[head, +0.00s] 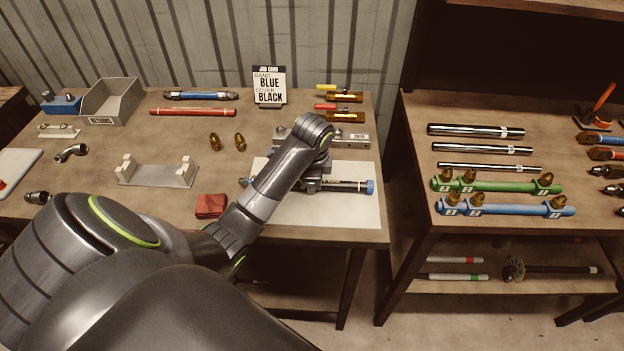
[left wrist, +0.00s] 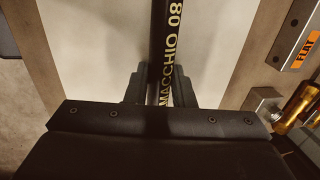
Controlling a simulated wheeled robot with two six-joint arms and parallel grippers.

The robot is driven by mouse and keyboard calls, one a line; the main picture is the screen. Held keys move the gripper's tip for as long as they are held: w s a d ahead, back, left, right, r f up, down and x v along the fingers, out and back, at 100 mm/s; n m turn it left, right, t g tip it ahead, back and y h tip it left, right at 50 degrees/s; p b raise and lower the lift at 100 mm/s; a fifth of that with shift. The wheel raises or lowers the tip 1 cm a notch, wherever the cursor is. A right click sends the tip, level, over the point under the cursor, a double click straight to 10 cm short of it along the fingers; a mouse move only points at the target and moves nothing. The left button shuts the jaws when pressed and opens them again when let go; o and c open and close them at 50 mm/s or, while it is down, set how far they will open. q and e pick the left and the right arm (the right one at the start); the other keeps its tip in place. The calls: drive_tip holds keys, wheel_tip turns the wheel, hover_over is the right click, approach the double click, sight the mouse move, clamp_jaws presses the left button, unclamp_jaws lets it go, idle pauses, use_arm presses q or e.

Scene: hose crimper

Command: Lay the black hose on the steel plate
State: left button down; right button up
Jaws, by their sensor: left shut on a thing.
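The black hose (head: 346,186) lies crosswise over a pale flat plate (head: 340,212) at the right front of the workbench, with a blue end at its right. In the left wrist view the hose (left wrist: 160,25) runs up the picture with yellow lettering, over the pale surface. My left gripper (head: 316,185) is shut on the hose near its middle, with one finger on each side (left wrist: 158,88). I cannot tell whether the hose touches the plate or hangs just above it. The arm hides part of the hose. My right gripper is not in view.
A steel bar (head: 352,138) lies just behind the plate. A steel cradle with two posts (head: 157,174) and a red cloth (head: 210,206) are to the left. A job card (head: 270,86) stands behind. A second bench (head: 500,225) holds several rods.

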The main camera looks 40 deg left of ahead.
use_arm(q)
drive_tip(key=shift+s+f, duration=0.15)
drive_tip(key=shift+f, duration=0.1)
